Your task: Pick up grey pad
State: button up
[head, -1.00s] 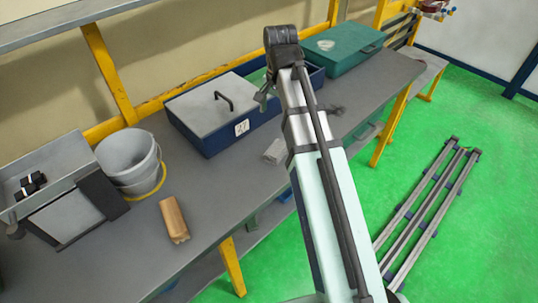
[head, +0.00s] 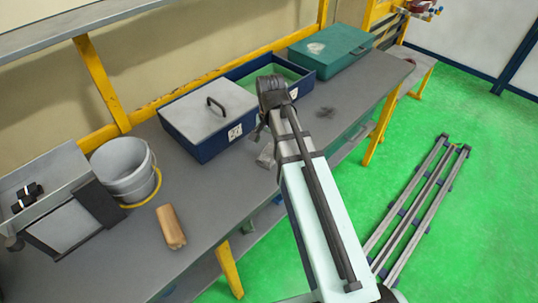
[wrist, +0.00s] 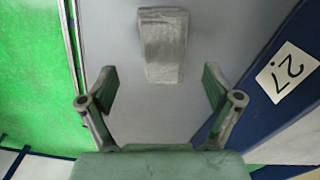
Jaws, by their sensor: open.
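The grey pad (wrist: 162,45) is a small, worn, light grey block lying on the grey workbench. In the wrist view it is at the upper middle, ahead of the fingertips and roughly centred between them. My gripper (wrist: 160,77) is open and empty, with its two fingers spread to either side of the pad's line and no visible contact. In the head view the pad (head: 266,156) lies in front of the blue box, close beside my arm, which may hide part of it. The gripper's fingers are mostly hidden there.
A blue box (head: 202,148) with a grey lid and a "27" label stands just behind the pad. A wooden block (head: 171,227), a grey bucket (head: 122,170) and a green case (head: 333,52) are also on the workbench (head: 215,195). The bench's front edge is near the pad.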

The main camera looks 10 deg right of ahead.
aim_at(269, 152)
jog(key=shift+w+a+f+p, duration=0.1)
jog(key=shift+f+p, duration=0.25)
jog(key=shift+f, duration=0.85)
jog(key=shift+a+f+p, duration=0.1)
jog(key=shift+f+p, duration=0.25)
jog(key=shift+f, duration=0.85)
jog(key=c, duration=1.1)
